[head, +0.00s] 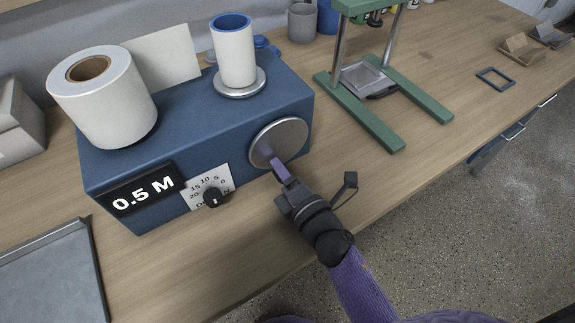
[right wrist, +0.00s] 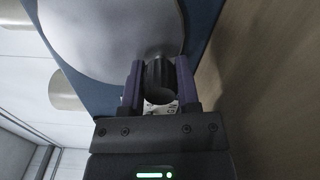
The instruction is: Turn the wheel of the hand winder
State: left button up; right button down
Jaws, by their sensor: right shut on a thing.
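The hand winder is a blue box (head: 165,160) on the wooden table. A white paper roll (head: 115,105) stands on its left and a white core with a blue rim (head: 234,55) on its right. Its round grey wheel (head: 288,133) is on the front face at the right; it also shows in the right wrist view (right wrist: 95,35). My right gripper (head: 275,165) is at the wheel's front, shut on the dark wheel handle (right wrist: 158,72). The handle is hidden in the head view. My left gripper is not in view.
The winder's front has a display (head: 143,195) reading "0.5 M" and a dial (head: 212,196). A green press stand (head: 385,115) stands to the right. A grey tray (head: 50,275) lies front left. The table is bare between the winder and the press.

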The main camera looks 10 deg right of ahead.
jog(key=shift+s+a+r+m+p, duration=0.15)
jog(key=shift+a+m+p, duration=0.1)
jog(key=shift+m, duration=0.35)
jog(key=shift+a+r+m+p, duration=0.1)
jog(key=shift+a+m+p, duration=0.1)
jog(key=shift+m, duration=0.4)
jog(key=shift+a+r+m+p, duration=0.2)
jog(key=shift+m+p, duration=0.1)
jog(key=shift+m, duration=0.4)
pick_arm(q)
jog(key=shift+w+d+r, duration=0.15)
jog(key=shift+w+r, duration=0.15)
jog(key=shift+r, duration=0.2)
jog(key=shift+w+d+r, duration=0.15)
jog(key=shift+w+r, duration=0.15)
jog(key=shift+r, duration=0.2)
pick_arm(e)
jog(key=shift+s+m, duration=0.1)
jog(key=shift+m, duration=0.2)
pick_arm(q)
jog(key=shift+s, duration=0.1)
pick_arm(e)
jog(key=shift+a, duration=0.1)
jog(key=shift+c, duration=1.6)
grip_release()
pick_arm(q)
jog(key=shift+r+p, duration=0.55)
jog(key=shift+p, duration=0.1)
pick_arm(e)
jog(key=v, duration=1)
